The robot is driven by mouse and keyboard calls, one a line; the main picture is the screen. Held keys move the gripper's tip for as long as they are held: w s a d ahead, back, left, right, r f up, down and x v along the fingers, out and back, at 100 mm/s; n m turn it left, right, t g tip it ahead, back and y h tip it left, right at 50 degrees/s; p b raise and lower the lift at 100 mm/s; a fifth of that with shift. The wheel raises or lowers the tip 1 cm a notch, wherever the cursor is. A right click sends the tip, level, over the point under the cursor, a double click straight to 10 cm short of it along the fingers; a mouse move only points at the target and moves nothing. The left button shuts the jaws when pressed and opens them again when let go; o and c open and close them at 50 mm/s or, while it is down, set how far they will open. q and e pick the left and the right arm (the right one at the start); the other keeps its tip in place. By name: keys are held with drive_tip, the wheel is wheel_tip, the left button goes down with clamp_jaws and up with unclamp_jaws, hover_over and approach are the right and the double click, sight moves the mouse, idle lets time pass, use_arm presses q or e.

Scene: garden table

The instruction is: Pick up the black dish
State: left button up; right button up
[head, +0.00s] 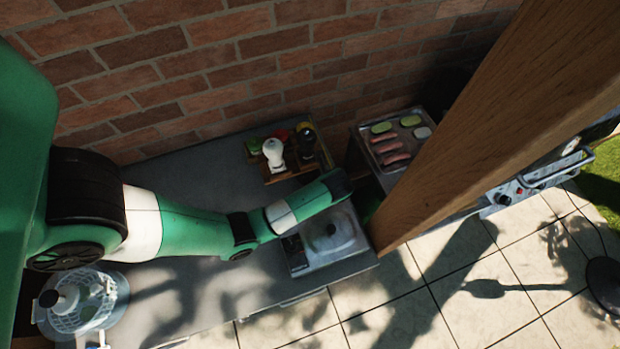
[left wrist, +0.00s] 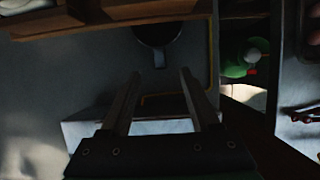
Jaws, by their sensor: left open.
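In the head view my left arm reaches right across the counter and hides the dish. My right gripper is in neither view.
A wooden crate (head: 268,178) with bottles stands against the brick wall. A food tray (head: 372,155) is beyond a wooden post (head: 470,130). A salad spinner (head: 88,300) stands front left.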

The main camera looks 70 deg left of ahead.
use_arm(q)
drive_tip(key=b+x, duration=0.1)
drive_tip(key=x, duration=0.5)
drive_tip(key=shift+a+f, duration=0.2)
clamp_jaws()
